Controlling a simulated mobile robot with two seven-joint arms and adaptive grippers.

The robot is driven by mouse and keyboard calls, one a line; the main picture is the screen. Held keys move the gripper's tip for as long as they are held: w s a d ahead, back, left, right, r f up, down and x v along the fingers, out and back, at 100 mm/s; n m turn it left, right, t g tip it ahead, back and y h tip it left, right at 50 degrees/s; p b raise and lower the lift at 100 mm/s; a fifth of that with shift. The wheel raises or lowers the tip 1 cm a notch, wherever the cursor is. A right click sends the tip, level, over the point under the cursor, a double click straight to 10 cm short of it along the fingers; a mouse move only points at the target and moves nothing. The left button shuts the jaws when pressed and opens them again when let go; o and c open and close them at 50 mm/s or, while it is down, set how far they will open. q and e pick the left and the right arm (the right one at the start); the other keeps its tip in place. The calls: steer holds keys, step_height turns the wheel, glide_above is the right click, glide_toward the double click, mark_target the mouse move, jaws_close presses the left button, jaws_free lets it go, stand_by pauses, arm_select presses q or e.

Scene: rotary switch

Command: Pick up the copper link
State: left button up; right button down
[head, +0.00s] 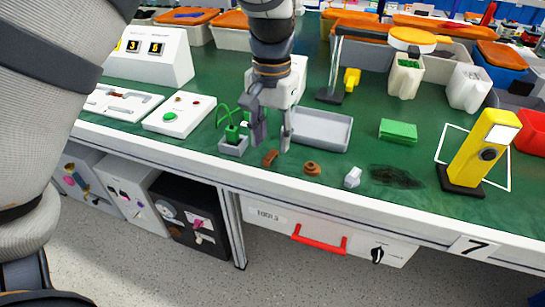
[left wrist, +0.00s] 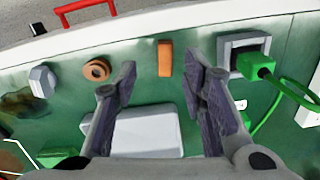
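The copper link (head: 270,157) is a small brown-orange bar lying on the green mat near the front edge of the bench. In the left wrist view, the copper link (left wrist: 165,58) lies just beyond the fingertips, in line with the gap between them. My left gripper (head: 272,140) points down over the bench, close to the link. Its fingers are spread and empty; the left wrist view shows the open gap of the gripper (left wrist: 162,78). Its height above the link is hard to judge. My right gripper is not in view.
A grey socket block (head: 233,146) with a green plug and cable stands just left of the link. A copper ring (head: 312,168) and a pale hexagonal piece (head: 352,178) lie to the right. A grey tray (head: 322,130) sits behind. A yellow device (head: 482,150) stands farther right.

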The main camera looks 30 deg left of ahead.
mark_target(270, 155)
arm_select(q)
steer(key=f, duration=0.5)
steer(key=shift+w+a, duration=0.35)
steer(key=shift+r, duration=0.15)
jaws_close()
steer(key=shift+r, duration=0.15)
